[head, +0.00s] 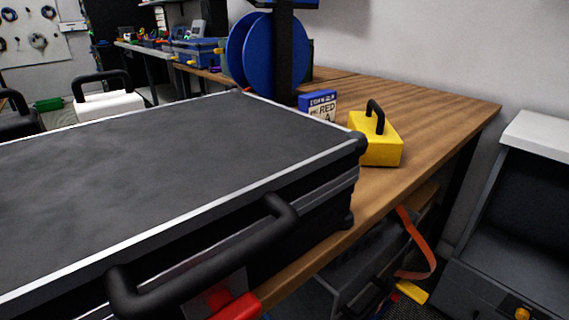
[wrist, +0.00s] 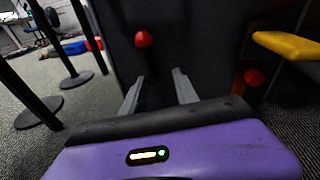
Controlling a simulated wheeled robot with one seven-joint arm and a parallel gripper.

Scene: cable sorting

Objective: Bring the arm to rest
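My gripper (wrist: 158,86) shows in the wrist view, with its purple housing at the bottom of the picture. Its two grey fingers are apart, with nothing between them. They point toward a dark upright surface (wrist: 200,40); I cannot tell the exact gap to it. A red knob (wrist: 143,39) sits on that surface above the fingers, and another red knob (wrist: 254,77) is to the right. My gripper and arm are not seen in the head view.
In the head view a large black case (head: 190,150) with a front handle (head: 205,265) covers the near bench. A yellow block (head: 376,145), a small labelled box (head: 318,104) and a blue spool (head: 272,55) stand behind it. The wooden bench (head: 440,105) is clear at right.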

